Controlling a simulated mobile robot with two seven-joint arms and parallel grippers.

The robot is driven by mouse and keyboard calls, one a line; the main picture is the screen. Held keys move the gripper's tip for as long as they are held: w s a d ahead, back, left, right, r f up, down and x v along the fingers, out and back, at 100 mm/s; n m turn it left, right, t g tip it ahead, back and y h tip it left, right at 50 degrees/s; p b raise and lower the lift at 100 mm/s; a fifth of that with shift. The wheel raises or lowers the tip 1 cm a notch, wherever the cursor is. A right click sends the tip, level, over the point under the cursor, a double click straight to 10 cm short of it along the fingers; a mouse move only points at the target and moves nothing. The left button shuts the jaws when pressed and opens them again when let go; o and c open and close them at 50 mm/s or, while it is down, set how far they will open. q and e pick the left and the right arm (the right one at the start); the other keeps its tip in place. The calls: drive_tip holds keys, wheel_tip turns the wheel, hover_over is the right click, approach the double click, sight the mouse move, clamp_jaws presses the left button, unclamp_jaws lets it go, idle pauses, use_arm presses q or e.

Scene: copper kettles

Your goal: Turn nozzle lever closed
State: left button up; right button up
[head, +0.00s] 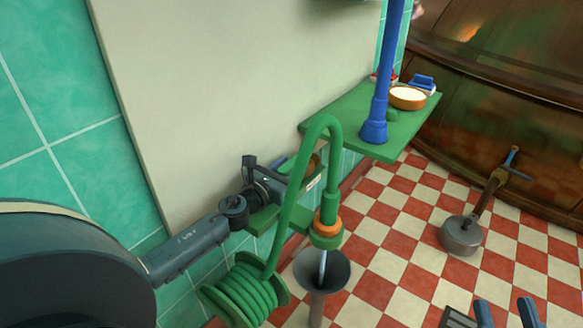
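A green hose (291,190) arches over to a green nozzle with an orange ring (328,226), which hangs tip down. A thin pale blue streak (322,262) runs from the nozzle into a grey funnel (323,282). I cannot clearly make out the nozzle's lever. My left gripper (287,168) is beside the hose arch, partly behind it. A small blue piece and an orange round part show near its fingers; whether it grips anything is unclear. My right gripper (506,306) is at the bottom right, with two blue fingertips apart and nothing between them.
The green hose reel (240,292) is below my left arm. A green shelf (408,128) holds a blue post (383,85) and an orange bowl (407,98). The checkered floor (385,265) is clear in the middle.

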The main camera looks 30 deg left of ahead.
use_arm(q)
drive_tip(key=shift+w, duration=0.5)
drive_tip(key=shift+d, duration=0.1)
clamp_jaws()
